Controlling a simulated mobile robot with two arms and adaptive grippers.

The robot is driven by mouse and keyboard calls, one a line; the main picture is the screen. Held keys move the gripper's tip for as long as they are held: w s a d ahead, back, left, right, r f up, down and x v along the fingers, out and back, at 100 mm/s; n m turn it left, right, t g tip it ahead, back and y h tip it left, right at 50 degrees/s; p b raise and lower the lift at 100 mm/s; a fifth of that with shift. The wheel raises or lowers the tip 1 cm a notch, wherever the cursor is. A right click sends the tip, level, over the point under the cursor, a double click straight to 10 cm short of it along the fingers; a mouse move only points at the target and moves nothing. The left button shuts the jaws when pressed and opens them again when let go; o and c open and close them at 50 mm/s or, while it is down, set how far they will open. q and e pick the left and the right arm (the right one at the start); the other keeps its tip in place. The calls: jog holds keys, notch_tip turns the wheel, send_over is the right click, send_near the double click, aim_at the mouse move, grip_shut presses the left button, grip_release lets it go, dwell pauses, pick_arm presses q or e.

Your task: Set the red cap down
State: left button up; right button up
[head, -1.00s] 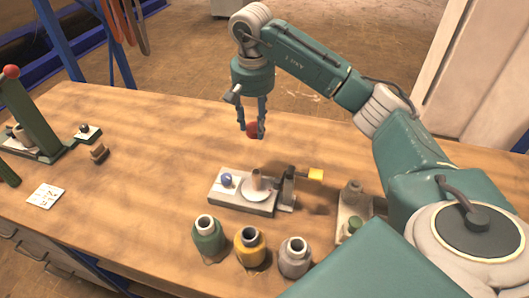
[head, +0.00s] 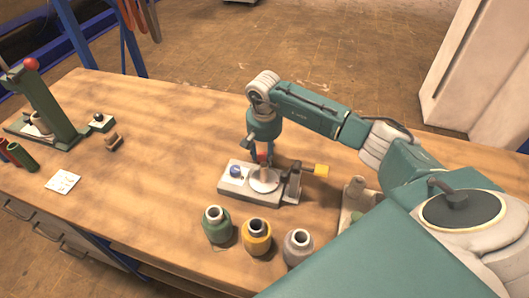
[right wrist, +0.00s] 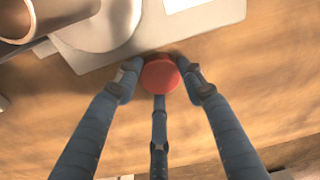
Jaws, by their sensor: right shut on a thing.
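My right gripper (head: 262,149) hangs pointing down just behind the fixture plate (head: 235,188) and is shut on the red cap (head: 262,156). In the right wrist view the round red cap (right wrist: 160,75) sits between the gripper's fingertips, beside the light plate's edge. I cannot tell whether the cap touches the table. In the head view the tube stands in front of the gripper. My left gripper is not in view.
A clamp with a yellow handle (head: 321,170) stands at the plate's right. Green (head: 216,226), yellow (head: 256,239) and grey (head: 298,248) jars line the front. The table behind the plate is clear.

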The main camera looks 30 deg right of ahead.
jog(key=o, duration=0.4)
jog(key=shift+f, duration=0.1)
jog(key=shift+o, duration=0.7)
